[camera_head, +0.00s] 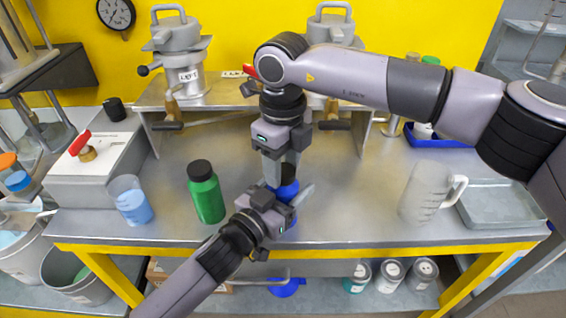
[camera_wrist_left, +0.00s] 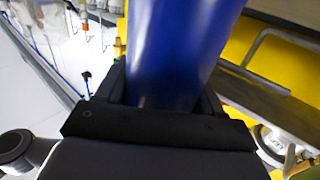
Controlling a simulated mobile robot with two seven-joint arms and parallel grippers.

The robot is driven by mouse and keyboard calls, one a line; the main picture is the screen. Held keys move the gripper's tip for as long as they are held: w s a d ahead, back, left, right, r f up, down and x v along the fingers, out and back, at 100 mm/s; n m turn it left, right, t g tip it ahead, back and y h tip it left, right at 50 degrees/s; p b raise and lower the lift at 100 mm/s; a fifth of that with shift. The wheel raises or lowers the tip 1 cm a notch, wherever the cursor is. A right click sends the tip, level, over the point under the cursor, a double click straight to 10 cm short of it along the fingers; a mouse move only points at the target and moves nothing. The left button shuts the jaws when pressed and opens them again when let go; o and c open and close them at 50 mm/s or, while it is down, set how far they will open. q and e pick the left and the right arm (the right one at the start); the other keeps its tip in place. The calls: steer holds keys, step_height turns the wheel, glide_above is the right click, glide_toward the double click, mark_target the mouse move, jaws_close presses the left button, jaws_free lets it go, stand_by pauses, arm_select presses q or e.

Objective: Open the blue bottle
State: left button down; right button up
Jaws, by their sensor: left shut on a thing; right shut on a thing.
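The blue bottle (camera_head: 287,190) stands upright on the metal table, partly hidden by both grippers. My left gripper (camera_head: 283,203) comes in from the lower left and is shut around the bottle's body. In the left wrist view the blue bottle (camera_wrist_left: 175,50) fills the middle, between the fingers of my left gripper (camera_wrist_left: 165,105). My right gripper (camera_head: 280,172) points down from above, shut at the bottle's top. A dark cap shows in part between its fingers.
A green bottle (camera_head: 206,195) with a black cap and a beaker of blue liquid (camera_head: 131,201) stand to the left. A raised stand with agitators (camera_head: 190,75) is behind.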

arm_select(q)
steer(key=shift+f, duration=0.1)
arm_select(e)
steer(key=n, duration=1.8)
steer(key=shift+n, duration=0.3)
steer(key=n, duration=0.7)
steer(key=shift+r, duration=0.3)
steer(key=shift+r, duration=0.85)
